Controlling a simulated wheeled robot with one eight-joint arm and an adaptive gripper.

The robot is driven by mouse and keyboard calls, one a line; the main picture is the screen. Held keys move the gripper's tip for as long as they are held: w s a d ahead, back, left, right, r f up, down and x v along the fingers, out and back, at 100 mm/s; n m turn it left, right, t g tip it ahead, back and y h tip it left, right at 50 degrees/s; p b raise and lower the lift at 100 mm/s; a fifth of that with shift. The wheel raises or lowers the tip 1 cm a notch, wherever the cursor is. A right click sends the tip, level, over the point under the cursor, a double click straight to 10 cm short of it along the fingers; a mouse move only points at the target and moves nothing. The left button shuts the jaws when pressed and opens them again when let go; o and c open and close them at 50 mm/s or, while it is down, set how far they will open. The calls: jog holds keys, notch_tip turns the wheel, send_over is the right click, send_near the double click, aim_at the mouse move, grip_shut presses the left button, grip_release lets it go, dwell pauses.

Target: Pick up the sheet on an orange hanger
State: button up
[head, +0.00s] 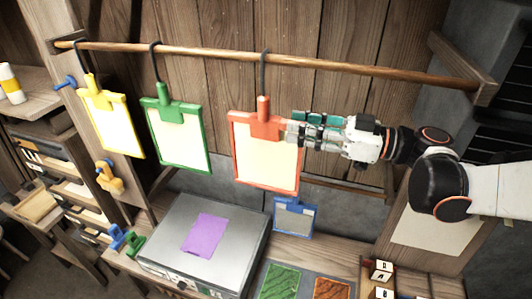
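The orange hanger (256,128) hangs by a dark hook from the wooden rod, third from the left. Its orange frame surrounds a pale cream sheet (268,163). My gripper (289,130) reaches in from the right, with its fingertips at the upper right corner of the orange frame. The fingers overlap that corner in the picture, and I cannot tell if they touch it or are shut on it.
A yellow hanger (93,88) and a green hanger (165,105) hang to the left on the wooden rod (220,54). Below are a grey metal box (180,225) with a purple sheet (204,236), and a small blue frame (293,217). A plank wall stands behind.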

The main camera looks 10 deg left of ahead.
aim_at(265, 132)
jog(key=a+f+b, duration=0.2)
jog(key=a+f, duration=0.4)
jog(key=a, duration=0.1)
jog(key=shift+w+a, duration=0.25)
jog(key=shift+w, duration=0.1)
dwell(0.4)
grip_shut()
